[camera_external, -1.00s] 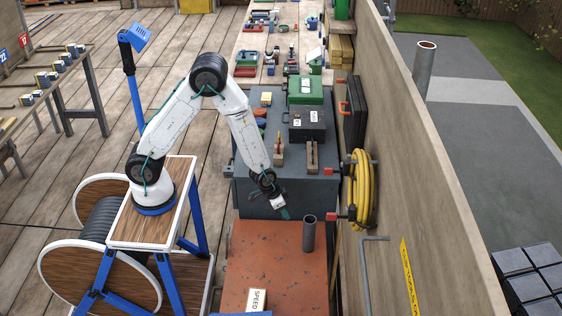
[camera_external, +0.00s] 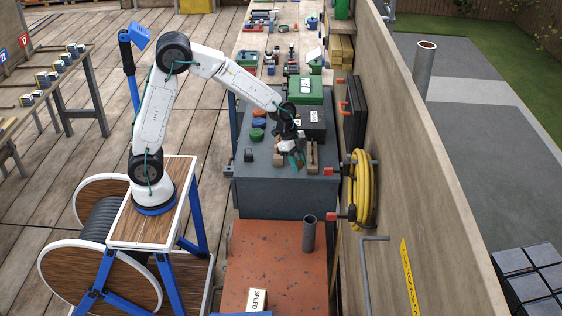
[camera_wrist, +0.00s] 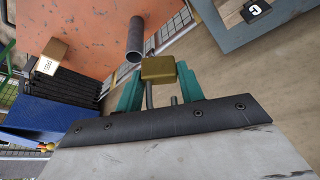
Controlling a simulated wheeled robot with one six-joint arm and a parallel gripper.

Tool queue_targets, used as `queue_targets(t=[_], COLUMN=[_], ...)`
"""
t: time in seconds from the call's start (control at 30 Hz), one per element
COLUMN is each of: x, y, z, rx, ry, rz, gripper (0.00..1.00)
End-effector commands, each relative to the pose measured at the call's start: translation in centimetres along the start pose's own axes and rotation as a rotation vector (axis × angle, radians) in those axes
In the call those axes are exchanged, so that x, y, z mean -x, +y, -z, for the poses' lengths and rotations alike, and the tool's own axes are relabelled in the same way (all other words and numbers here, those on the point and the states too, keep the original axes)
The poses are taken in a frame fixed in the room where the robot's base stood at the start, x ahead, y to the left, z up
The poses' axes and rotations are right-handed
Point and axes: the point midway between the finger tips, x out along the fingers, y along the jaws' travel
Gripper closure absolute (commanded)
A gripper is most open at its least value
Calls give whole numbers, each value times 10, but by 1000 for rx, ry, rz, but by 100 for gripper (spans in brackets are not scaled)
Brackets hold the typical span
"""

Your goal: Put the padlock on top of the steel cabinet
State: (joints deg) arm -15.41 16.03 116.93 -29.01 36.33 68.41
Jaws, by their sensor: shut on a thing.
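The brass padlock (camera_wrist: 158,69) is between the teal fingertips of my gripper (camera_wrist: 160,88) in the wrist view, with its shackle towards the palm. My gripper is shut on it. In the external view my gripper (camera_external: 297,160) shows over the front right part of the grey-blue steel cabinet's (camera_external: 262,180) top. The padlock is too small to make out there, and the gripper's height above the top is hard to judge.
Wooden-handled tools (camera_external: 312,158) stand close beside my gripper. A black case (camera_external: 312,122) and a green box (camera_external: 305,90) lie behind. An orange bench (camera_external: 265,265) with an upright pipe (camera_external: 309,233) is in front; a yellow hose (camera_external: 361,190) hangs right.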

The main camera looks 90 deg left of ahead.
Motion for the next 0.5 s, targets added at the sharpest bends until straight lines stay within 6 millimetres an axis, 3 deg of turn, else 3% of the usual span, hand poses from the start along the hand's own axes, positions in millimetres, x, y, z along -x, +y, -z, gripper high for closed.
queue_targets(t=[0.1,0.23,0.5], x=[22,48,84], y=[-24,-43,-52], z=[-45,-100,-211], rx=[-99,-247,-487], ry=[1,0,-3], rz=[-40,-98,-195], gripper=[94,94,94])
